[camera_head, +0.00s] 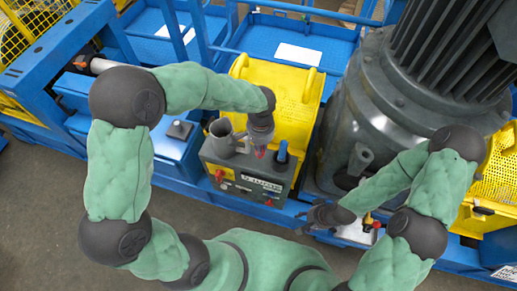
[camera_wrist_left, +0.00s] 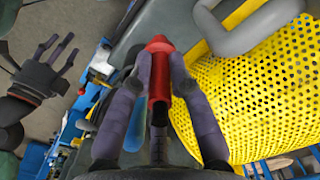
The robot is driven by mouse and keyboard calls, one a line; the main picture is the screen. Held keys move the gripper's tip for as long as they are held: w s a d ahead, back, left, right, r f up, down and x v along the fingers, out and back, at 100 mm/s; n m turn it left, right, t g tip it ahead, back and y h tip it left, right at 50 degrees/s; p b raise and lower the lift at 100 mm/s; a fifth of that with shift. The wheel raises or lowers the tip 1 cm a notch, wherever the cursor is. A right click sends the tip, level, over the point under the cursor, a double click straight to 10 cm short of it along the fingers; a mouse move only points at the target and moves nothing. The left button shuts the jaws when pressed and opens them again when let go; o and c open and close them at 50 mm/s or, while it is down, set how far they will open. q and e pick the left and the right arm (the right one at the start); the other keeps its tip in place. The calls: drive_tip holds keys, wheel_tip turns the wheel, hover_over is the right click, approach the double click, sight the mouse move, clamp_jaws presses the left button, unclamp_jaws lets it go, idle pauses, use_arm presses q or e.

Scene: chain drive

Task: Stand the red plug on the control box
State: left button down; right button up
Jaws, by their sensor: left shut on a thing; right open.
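The control box (camera_head: 245,183) is a grey box in the middle of the head view, with labels and small red and blue parts on its front. My left gripper (camera_head: 260,143) is above its top and is shut on the red plug (camera_head: 260,153). The left wrist view shows the plug (camera_wrist_left: 158,80) clearly, its cone-shaped tip pointing away from the wrist between the fingers. Whether the plug touches the box cannot be told. My right gripper (camera_head: 308,218) is open and empty, right of the box; it also shows in the left wrist view (camera_wrist_left: 57,50).
A blue plug (camera_head: 282,153) stands at the right of the box top, and a grey cup-like part (camera_head: 222,137) at the left. A yellow perforated guard (camera_head: 295,95) is behind. A large grey motor (camera_head: 385,110) stands to the right.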

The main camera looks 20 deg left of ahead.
use_arm(q)
drive_tip(key=shift+w+a+f+b, duration=0.15)
drive_tip(key=shift+w+f, duration=0.25)
drive_tip(key=shift+f, duration=0.6)
drive_tip(key=shift+w+a+f+b, duration=0.2)
drive_tip(key=shift+w+f, duration=0.15)
drive_tip(key=shift+f, duration=0.6)
drive_tip(key=shift+w+a+f+b, duration=0.15)
drive_tip(key=shift+w+f, duration=0.25)
drive_tip(key=shift+f, duration=0.6)
drive_tip(key=shift+f, duration=0.2)
drive_tip(key=c, duration=1.4)
unclamp_jaws()
drive_tip(key=shift+r, duration=0.1)
